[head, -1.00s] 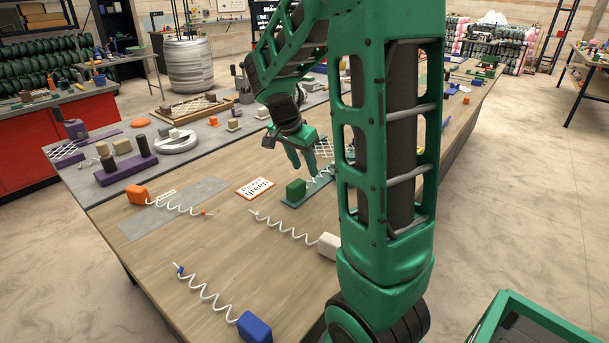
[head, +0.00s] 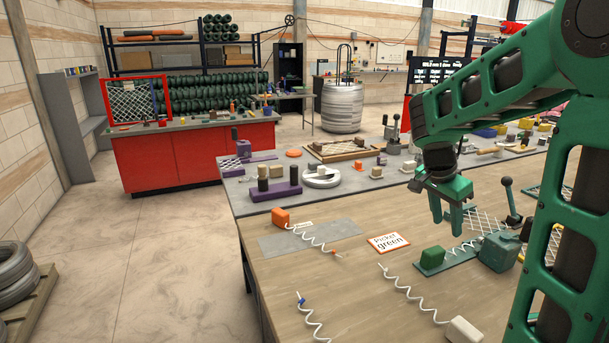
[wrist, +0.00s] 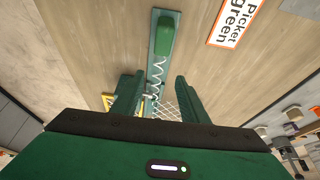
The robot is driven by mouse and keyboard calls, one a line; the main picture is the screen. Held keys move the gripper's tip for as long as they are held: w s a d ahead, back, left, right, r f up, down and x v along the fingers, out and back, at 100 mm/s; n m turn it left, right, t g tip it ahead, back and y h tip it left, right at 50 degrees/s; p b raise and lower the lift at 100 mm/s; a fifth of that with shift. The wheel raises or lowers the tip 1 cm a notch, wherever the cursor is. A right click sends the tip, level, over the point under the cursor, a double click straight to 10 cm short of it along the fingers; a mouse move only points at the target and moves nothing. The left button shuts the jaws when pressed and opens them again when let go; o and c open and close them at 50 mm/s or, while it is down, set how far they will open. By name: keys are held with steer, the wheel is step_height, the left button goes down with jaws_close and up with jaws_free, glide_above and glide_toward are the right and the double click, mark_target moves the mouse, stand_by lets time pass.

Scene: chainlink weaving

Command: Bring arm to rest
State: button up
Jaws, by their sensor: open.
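My gripper (head: 452,217) hangs at the end of my green arm above the right part of the wooden table, fingers pointing down. It is open and empty. In the wrist view its two fingers (wrist: 152,97) stand apart. Between and beyond them lies a green strip fixture (wrist: 158,70) with a green block (wrist: 164,36) and a white coil. In the head view the same fixture (head: 462,256) lies below and in front of the gripper, with the green block (head: 432,257) at its left end. The gripper appears clear of it.
A "Picket green" card (head: 388,243) lies left of the fixture. White coils with an orange block (head: 281,218) and a cream block (head: 464,330) lie on the table. A lever stands (head: 508,195) right of the gripper. A red cabinet (head: 165,160) stands behind, with open floor (head: 160,250) at left.

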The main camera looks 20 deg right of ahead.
steer(key=s+a+f+n+y, duration=0.1)
steer(key=s+a+n, duration=0.2)
steer(key=s, duration=0.5)
steer(key=s+a+f+n+y, duration=0.1)
steer(key=s+a+n+y, duration=0.1)
steer(key=s, duration=0.6)
steer(key=s+a+f+n+y, duration=0.1)
steer(key=s+a+n, duration=0.4)
steer(key=s, duration=0.3)
steer(key=shift+s+a+g+y, duration=0.15)
steer(key=shift+s+g+y, duration=0.15)
steer(key=shift+y, duration=0.1)
steer(key=shift+w, duration=0.1)
steer(key=shift+w+f, duration=0.35)
steer(key=shift+w, duration=0.4)
steer(key=shift+s+r, duration=0.1)
steer(key=shift+s, duration=0.05)
